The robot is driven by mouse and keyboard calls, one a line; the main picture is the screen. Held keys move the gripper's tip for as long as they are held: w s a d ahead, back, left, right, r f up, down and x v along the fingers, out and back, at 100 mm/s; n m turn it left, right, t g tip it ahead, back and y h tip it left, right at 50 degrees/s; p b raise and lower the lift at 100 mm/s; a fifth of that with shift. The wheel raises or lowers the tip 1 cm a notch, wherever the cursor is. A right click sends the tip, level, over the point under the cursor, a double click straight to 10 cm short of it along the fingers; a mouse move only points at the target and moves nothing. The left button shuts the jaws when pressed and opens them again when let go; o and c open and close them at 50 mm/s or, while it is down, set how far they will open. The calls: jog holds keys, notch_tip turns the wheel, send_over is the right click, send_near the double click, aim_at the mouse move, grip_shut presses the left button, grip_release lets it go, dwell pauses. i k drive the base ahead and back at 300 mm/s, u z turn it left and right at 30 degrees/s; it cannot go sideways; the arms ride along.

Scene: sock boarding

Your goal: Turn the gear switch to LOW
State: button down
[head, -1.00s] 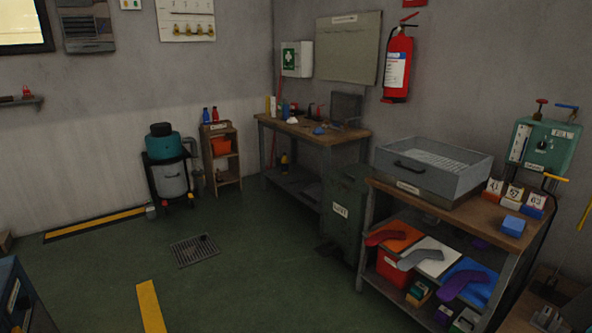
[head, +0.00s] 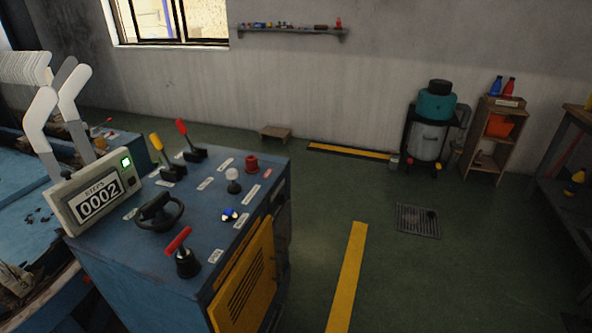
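A blue control cabinet (head: 120,255) stands at the left in the head view. Its top carries a red-handled lever (head: 178,241) at the front, a small blue-and-white knob (head: 229,214), a black handwheel (head: 158,211), a white-topped button (head: 233,181) and a red button (head: 251,164). A yellow-handled lever (head: 158,146) and a red-handled lever (head: 183,130) stand at the back. The small labels are too blurred to read, so I cannot tell which control is the gear switch or its setting. My gripper is not in view.
A counter box (head: 97,202) reading 0002 with a green light sits on the cabinet's left edge. White sock boards (head: 40,115) stand beyond it. A low step (head: 275,132) and a teal-topped tank (head: 432,125) are by the wall.

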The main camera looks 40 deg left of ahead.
aim_at(280, 199)
jog(key=u, duration=0.95)
jog(key=i, duration=0.95)
jog(key=u, duration=0.65)
jog(key=k, duration=0.5)
jog(key=z, duration=1)
jog(key=i, duration=0.65)
jog(key=u, duration=0.25)
